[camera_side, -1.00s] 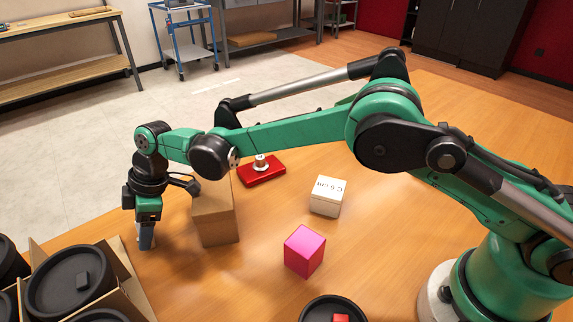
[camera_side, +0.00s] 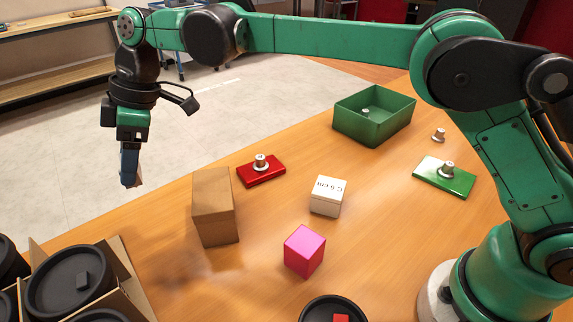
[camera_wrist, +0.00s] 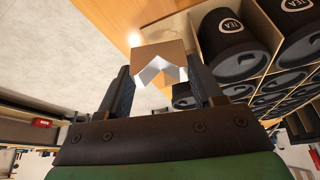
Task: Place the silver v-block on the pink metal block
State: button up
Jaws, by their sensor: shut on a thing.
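The silver v-block (camera_wrist: 160,66) is held between the two fingers of my gripper (camera_wrist: 163,88) in the wrist view, its notch facing the palm. In the side view my gripper (camera_side: 130,178) is high at the left, fingers pointing down, and the v-block is mostly hidden behind the fingers. The pink metal block (camera_side: 305,251) stands on the table in the lower middle of the side view, well to the right of and below my gripper. Its top is bare.
A tall brown block (camera_side: 214,205) stands between my gripper and the pink block. A white lettered cube (camera_side: 328,196), a red plate with a knob (camera_side: 261,171), a green plate (camera_side: 444,178) and an open green box (camera_side: 375,118) are farther back. A crate of black canisters (camera_side: 75,280) is front left.

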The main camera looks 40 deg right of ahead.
jog(key=s+d+r, duration=0.8)
jog(key=d+r, duration=0.1)
jog(key=r, duration=0.1)
notch_tip(320, 180, up, 2)
jog(key=m, duration=0.2)
send_over(296, 244)
jog(key=d, duration=0.2)
jog(key=shift+t, duration=0.4)
jog(key=f, duration=1.9)
jog(key=shift+s+a+f, duration=0.15)
jog(key=shift+s+f, duration=0.15)
jog(key=shift+s, duration=0.05)
jog(key=shift+f, duration=0.15)
jog(key=o, duration=1.3)
